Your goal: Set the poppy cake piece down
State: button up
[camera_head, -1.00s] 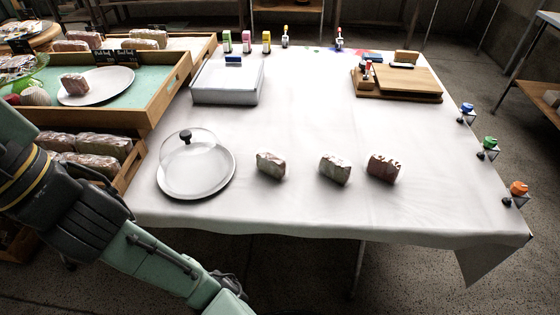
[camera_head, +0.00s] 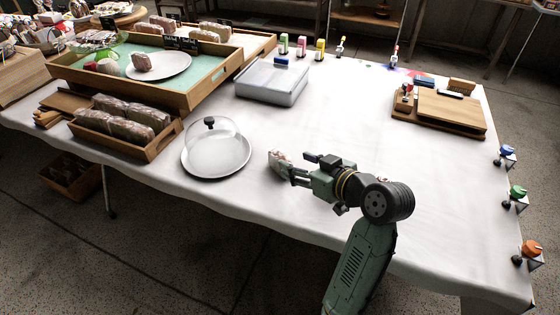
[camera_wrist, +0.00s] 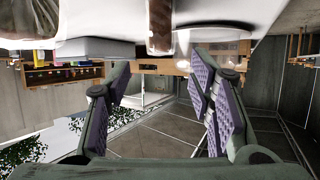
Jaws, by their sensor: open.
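A wrapped cake piece (camera_head: 278,160) sits on the white-clothed table, right of the glass-domed plate (camera_head: 217,160). Which flavour it is I cannot tell. My gripper (camera_head: 297,170) is just right of this piece, low over the table; in the head view its fingertips overlap or nearly meet the piece, and contact is unclear. In the wrist view my gripper (camera_wrist: 156,75) has its two fingers spread wide with nothing held between them. The other pieces seen on the table earlier are mostly hidden behind my arm.
A wooden tray with a green lining (camera_head: 75,74) holds a plate with a cake piece. A wooden crate (camera_head: 160,148) of wrapped pieces stands below it. A grey lidded tin (camera_head: 270,82) and a cutting board (camera_head: 450,108) stand farther back.

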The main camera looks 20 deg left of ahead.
aim_at(280, 155)
jog(key=x, duration=0.3)
jog(key=shift+w+a+f+p, duration=0.1)
jog(key=shift+w+a+p, duration=0.05)
jog(key=shift+a+p, duration=0.25)
jog(key=shift+p+x, duration=0.65)
jog(key=shift+x, duration=1.7)
jog(key=shift+d+f, duration=0.1)
jog(key=shift+f, duration=0.05)
jog(key=shift+c, duration=0.5)
jog(key=c, duration=0.7)
